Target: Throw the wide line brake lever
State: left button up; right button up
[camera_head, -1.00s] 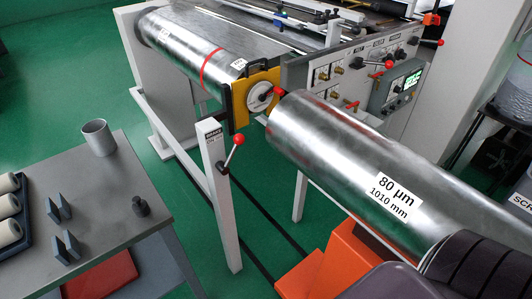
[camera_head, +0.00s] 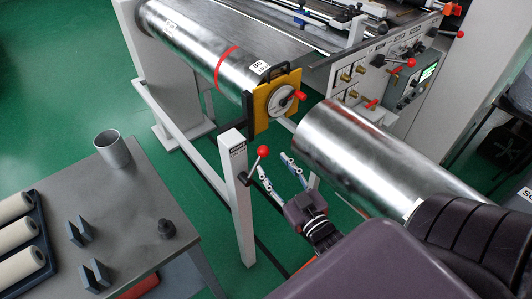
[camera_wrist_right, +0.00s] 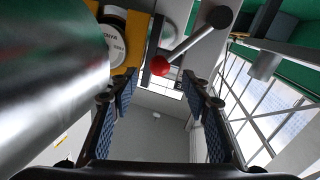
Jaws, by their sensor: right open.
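The brake lever (camera_head: 255,165) is a short grey rod with a red ball knob on a pale grey post (camera_head: 237,190) with a small label. It slants up and to the right from its dark hub. My right gripper (camera_head: 274,166) is open and empty, its fingertips close to the knob, just right of and below it. In the right wrist view the red knob (camera_wrist_right: 160,66) lies ahead, between the two finger pads and beyond the fingertips. The rod runs up right to a dark round end (camera_wrist_right: 220,17). My left gripper is not in view.
A large metal roll (camera_head: 350,140) lies just right of my right gripper. It also fills the left of the right wrist view (camera_wrist_right: 45,85). Behind stands a yellow chuck plate (camera_head: 262,110) with another red knob. A grey table (camera_head: 130,200) with a metal cup (camera_head: 113,150) stands at left.

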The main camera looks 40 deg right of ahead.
aim_at(266, 155)
jog(key=shift+w+d+p, duration=0.15)
jog(key=shift+w+p, duration=0.1)
jog(key=shift+w, duration=1.15)
jog(key=shift+w+d+p, duration=0.15)
jog(key=shift+w+p, duration=0.05)
jog(key=shift+w, duration=1.15)
